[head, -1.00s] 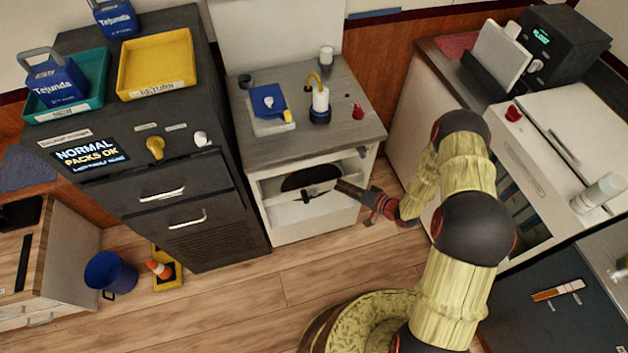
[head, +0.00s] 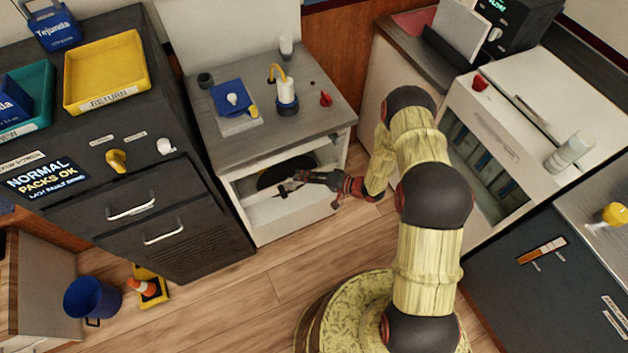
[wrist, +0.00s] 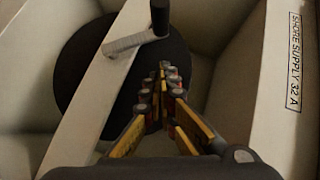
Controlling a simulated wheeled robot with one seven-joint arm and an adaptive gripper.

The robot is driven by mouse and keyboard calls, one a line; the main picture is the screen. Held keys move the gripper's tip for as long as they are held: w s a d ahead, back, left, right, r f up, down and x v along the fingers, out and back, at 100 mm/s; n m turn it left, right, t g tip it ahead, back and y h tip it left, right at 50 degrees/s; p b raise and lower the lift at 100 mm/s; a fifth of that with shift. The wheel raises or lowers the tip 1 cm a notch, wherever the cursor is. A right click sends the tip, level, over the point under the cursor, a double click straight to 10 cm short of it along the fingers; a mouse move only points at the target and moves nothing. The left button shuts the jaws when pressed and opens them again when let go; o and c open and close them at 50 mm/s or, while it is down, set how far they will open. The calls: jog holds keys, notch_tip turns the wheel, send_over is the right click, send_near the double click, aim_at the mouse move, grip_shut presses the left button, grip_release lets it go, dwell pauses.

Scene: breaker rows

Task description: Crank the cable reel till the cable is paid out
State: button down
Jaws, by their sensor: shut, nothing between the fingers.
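The cable reel is a black disc (head: 272,174) inside the open front of a white cabinet (head: 262,225). It also shows in the wrist view (wrist: 75,75), partly behind a pale bar. A light grey crank arm (wrist: 128,42) with a black handle (wrist: 160,18) stands out in front of it. My gripper (head: 301,177) reaches into the opening from the right. In the wrist view my gripper (wrist: 164,72) has its fingers together and empty, in front of the disc and below the handle. The handle appears apart from the fingers. No cable can be made out.
A label reading "SHORE SUPPLY 32 A" (wrist: 293,62) is on the cabinet's right side. The grey counter (head: 240,155) above holds a blue item (head: 232,97), a white bottle (head: 287,92) and a red knob (head: 326,99). A dark drawer cabinet (head: 190,255) stands left.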

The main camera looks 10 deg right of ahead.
jog(key=a, duration=0.1)
jog(key=s+a+f+b, duration=0.1)
jog(key=a, duration=0.1)
jog(key=shift+s+a+f, duration=0.1)
jog(key=shift+a+f, duration=0.05)
jog(key=shift+f, duration=0.05)
jog(key=shift+s+a+n+h+p, duration=0.15)
jog(key=shift+a+n+h+p, duration=0.3)
jog(key=shift+p, duration=0.3)
